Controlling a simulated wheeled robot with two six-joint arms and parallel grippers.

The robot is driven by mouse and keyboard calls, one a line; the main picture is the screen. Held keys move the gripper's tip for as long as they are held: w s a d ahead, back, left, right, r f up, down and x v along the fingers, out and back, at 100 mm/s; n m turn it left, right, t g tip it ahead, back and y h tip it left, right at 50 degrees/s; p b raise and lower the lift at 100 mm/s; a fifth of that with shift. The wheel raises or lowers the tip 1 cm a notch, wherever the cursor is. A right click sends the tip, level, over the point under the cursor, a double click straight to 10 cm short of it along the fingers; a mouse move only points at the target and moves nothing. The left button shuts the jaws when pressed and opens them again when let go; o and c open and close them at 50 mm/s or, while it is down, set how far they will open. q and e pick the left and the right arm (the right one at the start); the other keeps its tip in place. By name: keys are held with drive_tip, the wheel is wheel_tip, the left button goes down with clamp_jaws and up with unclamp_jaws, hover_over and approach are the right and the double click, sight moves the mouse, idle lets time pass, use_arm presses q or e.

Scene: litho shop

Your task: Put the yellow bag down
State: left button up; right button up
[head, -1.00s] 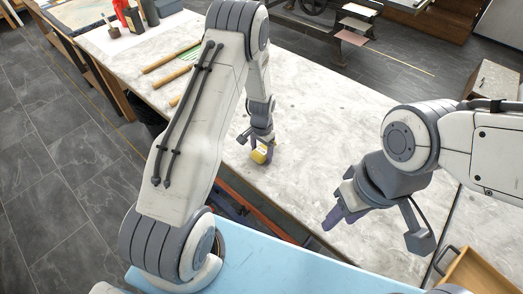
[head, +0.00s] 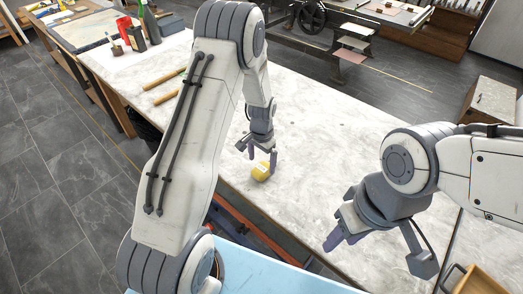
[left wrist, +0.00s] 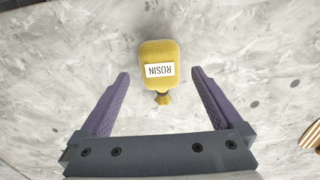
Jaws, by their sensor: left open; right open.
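The yellow bag (head: 261,172) lies on the pale marble tabletop (head: 310,130), just below my left gripper in the head view. In the left wrist view the yellow bag (left wrist: 159,68) has a white label reading ROSIN and a tied neck toward the gripper. My left gripper (head: 262,158) is open, with its two purple fingers (left wrist: 158,85) apart on either side of the bag's neck end and clear of it. My right gripper (head: 335,240) is open and empty above the table's near right part.
Wooden-handled tools (head: 166,92) lie on the table to the left. Red and dark bottles (head: 128,30) stand at the far left end. A wooden drawer or box (head: 472,283) is at the bottom right. The table's middle and right are largely clear.

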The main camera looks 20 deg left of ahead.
sight(262, 168)
use_arm(q)
drive_tip(key=s+d+r, duration=0.2)
drive_tip(key=d+r, duration=0.1)
drive_tip(key=r, duration=0.3)
drive_tip(key=s+d+r, duration=0.2)
drive_tip(key=d+r, duration=0.2)
drive_tip(key=r, duration=0.3)
drive_tip(key=s+d+r+m, duration=0.1)
drive_tip(key=s+d+r, duration=0.2)
drive_tip(key=s, duration=0.5)
drive_tip(key=s+d+r+m, duration=0.1)
drive_tip(key=s+d+r, duration=0.1)
drive_tip(key=s, duration=0.6)
drive_tip(key=s+d+r+m+h, duration=0.1)
drive_tip(key=s+d+r, duration=0.2)
drive_tip(key=s, duration=0.5)
drive_tip(key=shift+d+r+b, duration=0.35)
drive_tip(key=shift+d+b, duration=0.1)
drive_tip(key=shift+d, duration=0.1)
